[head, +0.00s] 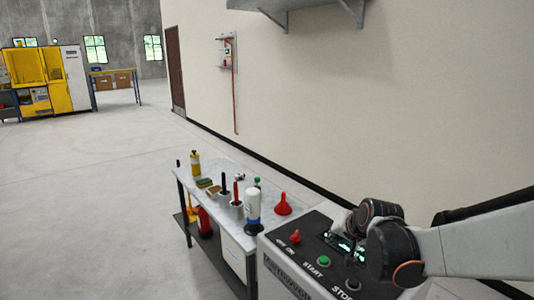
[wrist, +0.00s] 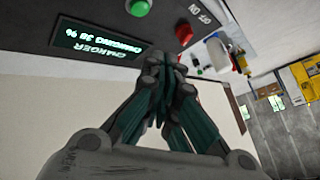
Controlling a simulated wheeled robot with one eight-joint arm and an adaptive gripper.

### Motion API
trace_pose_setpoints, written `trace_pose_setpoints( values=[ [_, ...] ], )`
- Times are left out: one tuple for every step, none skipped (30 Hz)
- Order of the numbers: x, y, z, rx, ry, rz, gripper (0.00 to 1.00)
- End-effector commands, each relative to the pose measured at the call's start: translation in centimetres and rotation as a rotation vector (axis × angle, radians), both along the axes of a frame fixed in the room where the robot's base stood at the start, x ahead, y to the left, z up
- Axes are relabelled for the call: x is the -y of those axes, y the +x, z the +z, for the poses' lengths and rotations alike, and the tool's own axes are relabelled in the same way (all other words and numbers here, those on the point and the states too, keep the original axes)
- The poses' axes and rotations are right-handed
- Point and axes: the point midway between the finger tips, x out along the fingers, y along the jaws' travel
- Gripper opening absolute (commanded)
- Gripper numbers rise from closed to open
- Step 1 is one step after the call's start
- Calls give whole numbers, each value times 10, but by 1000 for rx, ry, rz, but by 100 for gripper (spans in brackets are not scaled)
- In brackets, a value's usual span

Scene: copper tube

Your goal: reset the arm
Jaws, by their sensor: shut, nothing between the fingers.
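My gripper (wrist: 168,65) shows in the wrist view with its fingers together and nothing between them. It is in front of a dark charger panel (wrist: 130,25) with a lit screen reading CHARGER. In the head view my arm reaches in from the right edge over the same charger panel (head: 318,240), and my wrist joints cover part of its screen. My fingertips cannot be made out there. The panel carries a red knob (head: 295,237) and a green button (head: 323,261); the wrist view shows the red knob (wrist: 184,32) just beyond my fingertips.
A workbench (head: 222,178) left of the charger holds a white bottle (head: 253,205), a red funnel (head: 283,204) and a yellow canister (head: 195,163). A copper tube (head: 235,105) runs down the wall. A shelf (head: 290,8) juts out above. The floor at left is clear.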

Motion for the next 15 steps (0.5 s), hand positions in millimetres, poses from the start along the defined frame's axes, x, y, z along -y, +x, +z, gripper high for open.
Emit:
trace_pose_setpoints(
  values=[
    [-2,-15,10,-4,-21,15,0],
    [-2,-23,15,-8,-33,24,0],
    [-3,-34,21,-11,-50,38,0],
    [-4,-43,25,-14,-62,47,0],
    [-5,-51,29,-16,-76,57,0],
    [-5,-62,35,-20,-93,71,0],
    [-6,-71,38,-22,-106,79,0],
    [-6,-79,41,-25,-118,89,0],
    [-7,-91,46,-28,-136,102,0],
    [-7,-100,48,-32,-149,112,0],
    [-7,-108,51,-34,-160,121,0],
    [-7,-120,53,-38,-178,134,0],
    [-7,-129,55,-42,-191,143,0],
    [-7,-137,57,-44,-203,153,0],
    [-8,-149,59,-48,-220,165,0]
  ],
)
